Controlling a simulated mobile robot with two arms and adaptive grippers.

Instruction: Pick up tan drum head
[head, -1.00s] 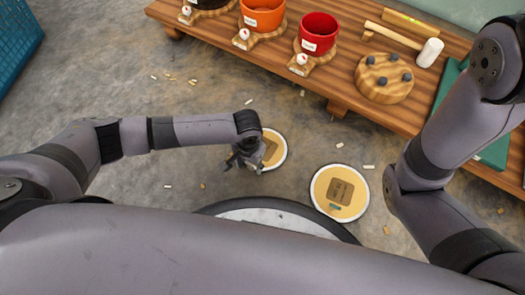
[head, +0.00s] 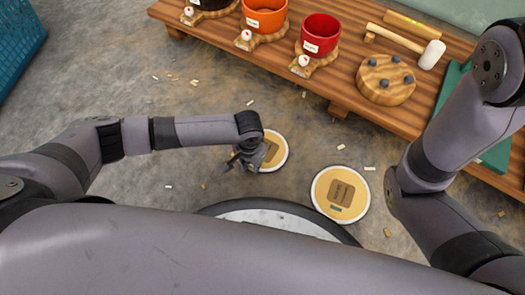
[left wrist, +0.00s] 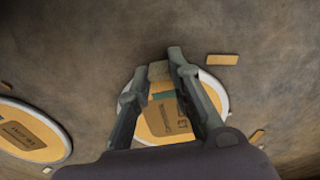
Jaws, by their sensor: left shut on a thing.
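A round tan drum head (head: 276,150) with a white rim and a brown label is at the left gripper, partly hidden by it in the head view. My left gripper (head: 235,162) is at its left side. In the left wrist view my left gripper (left wrist: 158,70) has its fingers over this drum head (left wrist: 212,90), with a tan piece between the fingertips. It is shut on the drum head; the exact contact is hard to see. A second, similar drum head (head: 341,194) lies on the floor to the right, apart from the gripper. My right gripper is out of view.
A low wooden bench (head: 300,72) stands at the back. It carries an orange pot (head: 264,15), a red pot (head: 320,35), a mallet (head: 428,55) and a round wooden block (head: 384,80). A blue crate (head: 18,38) is at the far left. Small chips litter the floor.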

